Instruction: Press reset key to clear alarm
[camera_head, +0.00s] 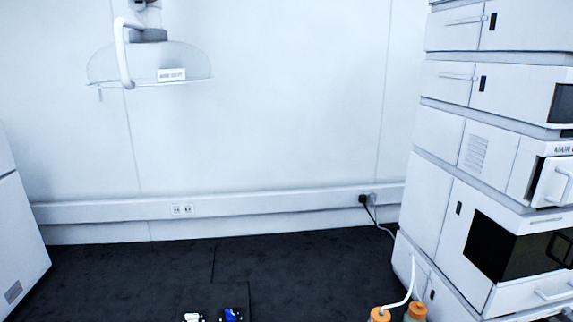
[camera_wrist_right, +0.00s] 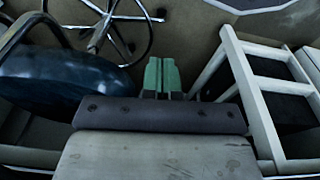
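A tall chromatography stack (camera_head: 440,215) of white modules stands at the right in the head view, cut off by the right edge. Some modules have dark windows and handles. No reset key or alarm light can be made out on the parts that show. In the right wrist view, my right gripper (camera_wrist_right: 162,77) has green fingers side by side with almost no gap. It looks shut, with nothing seen between the fingers. It is not in the head view, so its place relative to the stack cannot be told. My left gripper is in neither view.
Orange-capped bottles (camera_head: 416,312) with a white tube stand at the stack's foot. Small white and blue items (camera_head: 231,315) show at the bottom edge. The right wrist view shows a wheeled stool base (camera_wrist_right: 112,22) and a white step frame (camera_wrist_right: 262,100) beyond the fingers.

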